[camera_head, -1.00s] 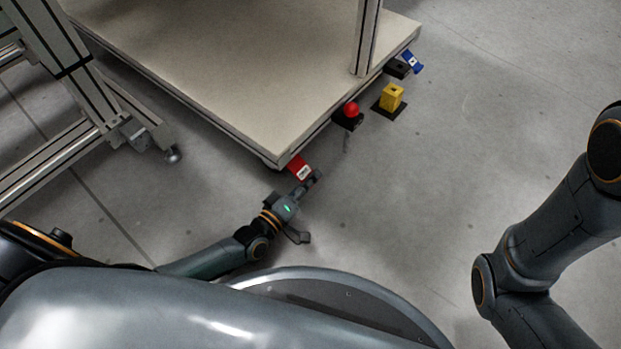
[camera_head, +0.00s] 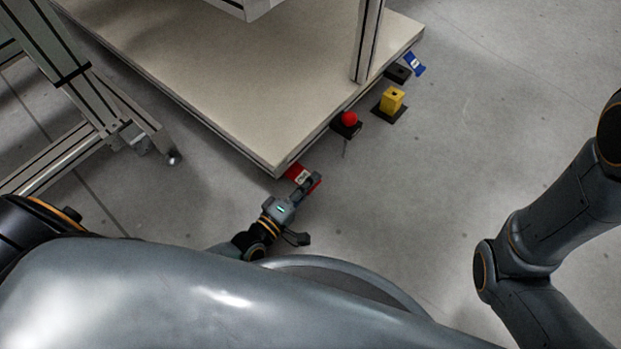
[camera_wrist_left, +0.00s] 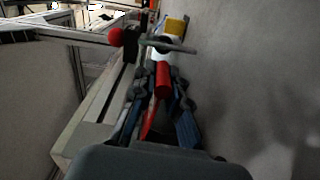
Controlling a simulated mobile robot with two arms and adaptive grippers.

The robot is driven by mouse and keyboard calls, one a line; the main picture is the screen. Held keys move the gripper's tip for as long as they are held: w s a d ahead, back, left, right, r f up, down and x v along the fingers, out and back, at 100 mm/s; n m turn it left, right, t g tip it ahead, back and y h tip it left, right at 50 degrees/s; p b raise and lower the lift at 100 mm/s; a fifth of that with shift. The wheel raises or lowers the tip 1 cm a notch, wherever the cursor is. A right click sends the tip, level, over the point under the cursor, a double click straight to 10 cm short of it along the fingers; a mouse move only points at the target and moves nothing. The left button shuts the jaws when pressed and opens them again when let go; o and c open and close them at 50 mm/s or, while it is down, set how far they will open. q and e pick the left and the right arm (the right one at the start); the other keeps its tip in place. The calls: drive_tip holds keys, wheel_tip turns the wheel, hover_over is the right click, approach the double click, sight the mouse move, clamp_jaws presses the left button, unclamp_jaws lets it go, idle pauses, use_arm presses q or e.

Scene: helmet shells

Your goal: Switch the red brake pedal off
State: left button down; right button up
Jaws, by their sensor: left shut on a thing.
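The red brake pedal (camera_head: 295,172), with a small pale label, sits at the near corner of the low platform. My left gripper (camera_head: 312,184) is at the pedal, and red shows on both sides of its dark fingers. In the left wrist view, a red bar of the pedal (camera_wrist_left: 162,78) lies between the two fingers of my left gripper (camera_wrist_left: 160,95), which is shut on it. The fingers hide part of the pedal. My right arm shows at the right of the head view, but its gripper is out of view.
The platform (camera_head: 210,90) borders the gripper. Along its edge stand a red ball knob (camera_head: 349,118) on a black base, a yellow block (camera_head: 391,100) and a blue-tabbed black part (camera_head: 414,64). A metal frame (camera_head: 75,85) stands left. The floor at right is clear.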

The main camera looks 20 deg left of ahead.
use_arm(q)
drive_tip(key=shift+r+n, duration=0.45)
drive_tip(key=shift+n, duration=0.15)
drive_tip(key=c, duration=1.3)
unclamp_jaws()
drive_tip(key=shift+c, duration=0.2)
drive_tip(key=shift+r, duration=0.1)
